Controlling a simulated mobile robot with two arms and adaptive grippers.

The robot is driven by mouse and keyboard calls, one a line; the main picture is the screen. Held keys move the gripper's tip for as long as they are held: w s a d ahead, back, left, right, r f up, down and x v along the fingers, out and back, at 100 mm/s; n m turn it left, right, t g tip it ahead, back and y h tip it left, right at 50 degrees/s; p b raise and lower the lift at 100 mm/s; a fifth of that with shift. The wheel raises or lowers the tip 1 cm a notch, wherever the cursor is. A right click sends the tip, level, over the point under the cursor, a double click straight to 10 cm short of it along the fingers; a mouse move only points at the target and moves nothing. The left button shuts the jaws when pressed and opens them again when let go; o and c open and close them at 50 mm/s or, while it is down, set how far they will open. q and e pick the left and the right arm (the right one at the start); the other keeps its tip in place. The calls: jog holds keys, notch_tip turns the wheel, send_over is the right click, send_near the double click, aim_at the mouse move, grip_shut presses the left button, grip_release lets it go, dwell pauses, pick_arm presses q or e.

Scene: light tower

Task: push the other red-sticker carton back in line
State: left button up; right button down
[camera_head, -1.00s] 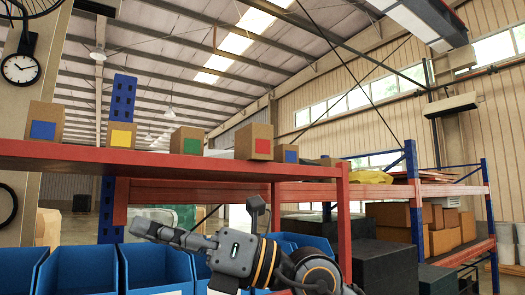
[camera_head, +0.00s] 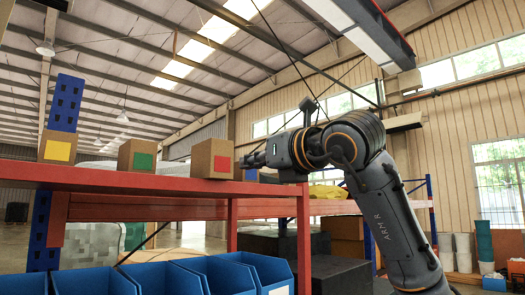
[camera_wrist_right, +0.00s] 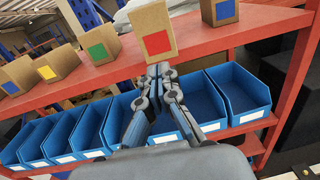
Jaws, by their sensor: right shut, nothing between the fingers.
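The red-sticker carton (camera_head: 211,158) stands upright on the red shelf. In the right wrist view this carton (camera_wrist_right: 143,16) sits closer to the shelf's front edge than its neighbours. My right gripper (camera_head: 246,160) reaches in from the right at shelf height. In the right wrist view its fingers (camera_wrist_right: 158,70) are together and empty, just in front of and below the carton's red sticker; I cannot tell whether they touch. A blue-sticker carton (camera_wrist_right: 219,11) stands to the right, partly behind my arm in the head view. My left gripper is not in view.
Green-sticker (camera_head: 137,155) and yellow-sticker (camera_head: 58,148) cartons stand to the left on the red shelf (camera_head: 150,183). Blue bins (camera_wrist_right: 202,101) line the level below. A blue upright (camera_head: 66,103) rises behind the yellow-sticker carton.

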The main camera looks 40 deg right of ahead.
aim_at(223, 169)
jog(key=w+p, duration=0.1)
jog(key=w, duration=0.2)
jog(key=w+p, duration=0.2)
jog(key=w, duration=0.1)
jog(key=shift+w+a+r, duration=0.15)
jog(key=shift+w+a, duration=0.05)
jog(key=shift+w+a+f, duration=0.1)
jog(key=shift+w+f, duration=0.1)
jog(key=shift+w, duration=0.5)
